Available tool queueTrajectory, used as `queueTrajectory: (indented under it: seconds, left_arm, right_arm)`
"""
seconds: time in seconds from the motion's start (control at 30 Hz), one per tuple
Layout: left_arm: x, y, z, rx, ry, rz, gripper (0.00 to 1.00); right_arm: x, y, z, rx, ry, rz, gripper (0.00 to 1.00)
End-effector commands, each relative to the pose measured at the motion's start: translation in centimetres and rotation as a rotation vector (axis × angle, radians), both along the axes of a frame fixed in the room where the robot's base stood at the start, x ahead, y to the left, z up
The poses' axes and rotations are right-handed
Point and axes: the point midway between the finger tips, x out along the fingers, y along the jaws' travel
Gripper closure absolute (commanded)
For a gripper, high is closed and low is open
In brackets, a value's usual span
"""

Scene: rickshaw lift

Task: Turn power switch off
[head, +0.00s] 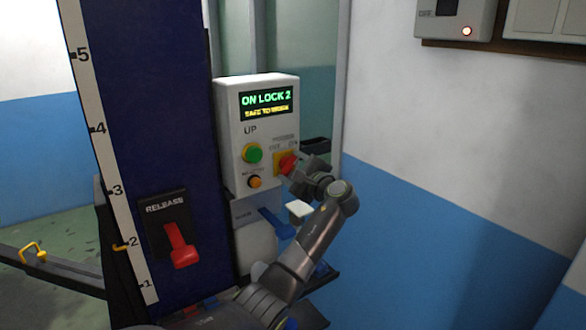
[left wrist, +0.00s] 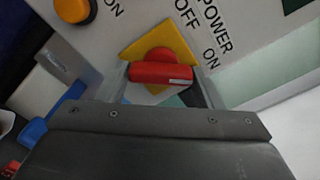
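The power switch (head: 287,164) is a red knob on a yellow plate, at the lower right of the white control box (head: 232,130). OFF and ON are printed above it. In the left wrist view the red knob (left wrist: 160,73) lies between my left gripper's fingers, its white mark to the right. My left gripper (head: 300,172) is open, with one finger beside each end of the knob. I cannot tell whether the fingers touch it. The display (head: 266,104) is lit and reads "ON LOCK 2". My right gripper is not in view.
A green UP button (head: 252,153) and an orange button (head: 254,182) sit left of the switch. A red RELEASE lever (head: 182,249) is on the blue post (head: 150,120). A blue lever (head: 276,223) is below the box. A wall unit (head: 455,18) shows a red light.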

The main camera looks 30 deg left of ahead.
Motion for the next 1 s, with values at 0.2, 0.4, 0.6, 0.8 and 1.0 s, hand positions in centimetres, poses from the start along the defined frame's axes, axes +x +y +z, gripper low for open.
queueTrajectory:
  seconds: [0.2,0.4,0.6,0.8,1.0]
  left_arm:
    - [0.0,0.0,0.0,0.000,0.000,0.000,0.66]
    - [0.0,0.0,-0.1,-0.006,-0.013,0.001,0.66]
    - [0.0,0.0,-0.3,-0.035,-0.083,0.001,0.66]
    - [0.0,-0.1,-0.5,-0.091,-0.219,0.001,0.66]
    - [0.1,-0.1,-0.5,-0.162,-0.392,0.001,0.66]
  right_arm:
    - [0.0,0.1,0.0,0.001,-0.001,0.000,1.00]
    - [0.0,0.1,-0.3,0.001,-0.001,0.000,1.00]
    - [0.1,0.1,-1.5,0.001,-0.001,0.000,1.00]
    - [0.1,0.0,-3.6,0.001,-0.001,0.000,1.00]
    - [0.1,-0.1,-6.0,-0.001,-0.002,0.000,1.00]
